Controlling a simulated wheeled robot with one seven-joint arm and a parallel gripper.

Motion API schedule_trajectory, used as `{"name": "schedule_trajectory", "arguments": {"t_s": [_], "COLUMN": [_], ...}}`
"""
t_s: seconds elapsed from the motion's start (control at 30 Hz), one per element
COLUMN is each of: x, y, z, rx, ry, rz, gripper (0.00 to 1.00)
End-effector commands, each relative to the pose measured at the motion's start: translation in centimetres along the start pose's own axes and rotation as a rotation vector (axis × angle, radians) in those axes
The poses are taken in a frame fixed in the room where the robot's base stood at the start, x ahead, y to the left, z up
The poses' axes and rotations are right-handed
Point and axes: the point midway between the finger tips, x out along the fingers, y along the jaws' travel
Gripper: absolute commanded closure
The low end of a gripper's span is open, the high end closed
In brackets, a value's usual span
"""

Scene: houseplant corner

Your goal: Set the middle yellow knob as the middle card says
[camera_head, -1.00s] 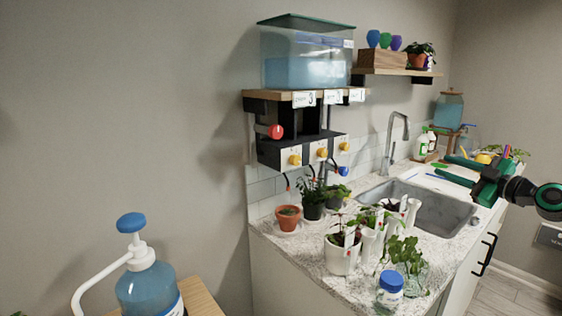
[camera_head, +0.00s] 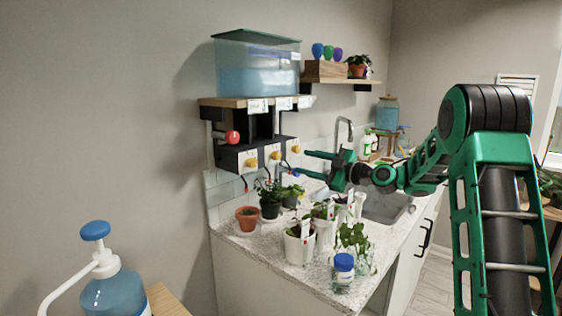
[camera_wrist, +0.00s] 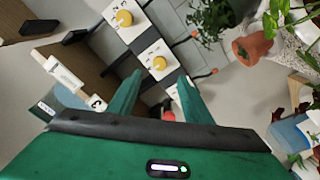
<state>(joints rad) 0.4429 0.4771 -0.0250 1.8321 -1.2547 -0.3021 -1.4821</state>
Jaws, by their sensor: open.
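The middle yellow knob (camera_head: 275,155) sits on a white plate on the dark panel under the shelf, between the left yellow knob (camera_head: 251,161) and the right yellow knob (camera_head: 295,149). The middle card (camera_head: 284,103) hangs on the shelf edge above; its writing is too small to read. My gripper (camera_head: 308,164) is open and empty, right of the knobs and pointing towards them. In the wrist view, two yellow knobs show beyond the fingers; the nearer one (camera_wrist: 159,63) seems the middle one. The knob's setting is unclear.
A water tank (camera_head: 258,70) stands on the shelf. A red ball-shaped handle (camera_head: 232,137) is left of the knobs. Potted plants, including a terracotta pot (camera_head: 247,218), and a blue-lidded jar (camera_head: 343,272) stand on the counter below. Hoses hang under the panel.

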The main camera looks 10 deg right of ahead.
Motion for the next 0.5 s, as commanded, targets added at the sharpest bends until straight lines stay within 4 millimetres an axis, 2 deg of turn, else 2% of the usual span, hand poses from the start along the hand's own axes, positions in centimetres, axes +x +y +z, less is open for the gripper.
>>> {"name": "schedule_trajectory", "arguments": {"t_s": [0.17, 0.27, 0.5], "x": [0.2, 1.1, 5.0], "y": [0.1, 0.0, 0.0], "z": [0.1, 0.1, 0.0], "rx": [0.000, 0.000, -0.001], "ry": [-0.001, 0.000, 0.002], "rz": [0.000, 0.000, -0.001], "gripper": [0.55, 0.55, 0.55]}}
